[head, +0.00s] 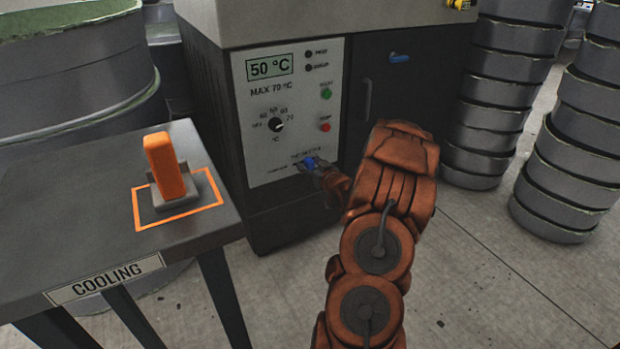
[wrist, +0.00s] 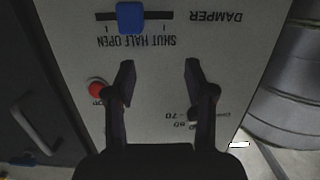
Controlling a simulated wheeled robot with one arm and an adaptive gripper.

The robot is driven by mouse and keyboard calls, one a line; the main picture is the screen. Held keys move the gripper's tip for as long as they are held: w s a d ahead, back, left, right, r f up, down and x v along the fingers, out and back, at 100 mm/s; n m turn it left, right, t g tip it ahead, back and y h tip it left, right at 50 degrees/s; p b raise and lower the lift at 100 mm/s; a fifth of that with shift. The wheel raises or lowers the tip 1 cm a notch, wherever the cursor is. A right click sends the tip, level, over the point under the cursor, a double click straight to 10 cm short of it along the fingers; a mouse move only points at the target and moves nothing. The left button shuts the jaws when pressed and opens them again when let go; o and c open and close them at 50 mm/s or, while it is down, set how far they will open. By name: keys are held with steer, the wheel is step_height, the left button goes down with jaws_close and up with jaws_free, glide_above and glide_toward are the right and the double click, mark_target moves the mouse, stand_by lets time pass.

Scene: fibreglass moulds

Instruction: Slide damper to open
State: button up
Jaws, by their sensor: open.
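The damper slider is a blue knob (head: 309,161) low on the white control panel (head: 290,105) of the grey oven-like unit. The wrist view shows the panel upside down. There the blue knob (wrist: 130,17) sits in a dark horizontal slot, near the HALF mark, with OPEN to its left and SHUT to its right. My gripper (wrist: 159,75) is open and empty in front of the panel; its fingers are below the slot in that picture, apart from the knob. In the head view my gripper (head: 320,172) is beside the knob and partly hidden by my arm.
The panel carries a display reading 50 °C (head: 270,67), a dial (head: 277,125), a green button (head: 327,93) and a red button (head: 325,127). A cooling table (head: 90,200) with an orange block (head: 165,168) stands left. Stacked grey moulds (head: 495,90) stand right.

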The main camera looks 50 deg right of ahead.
mark_target(311, 164)
step_height(311, 164, down, 4)
steer(key=s+d+t+b, duration=0.2)
steer(key=d, duration=0.1)
steer(key=b+x, duration=0.2)
steer(key=x, duration=0.3)
steer(key=shift+w+d, duration=0.1)
steer(key=shift+w, duration=0.1)
steer(key=shift+w+d+r+m+h+b, duration=0.1)
steer(key=shift+w+d+m+h+b, duration=0.1)
steer(key=shift+w, duration=0.2)
steer(key=shift+w+d+m+h+b, duration=0.1)
steer(key=shift+w+h+b, duration=0.1)
steer(key=shift+w, duration=0.25)
jaws_close()
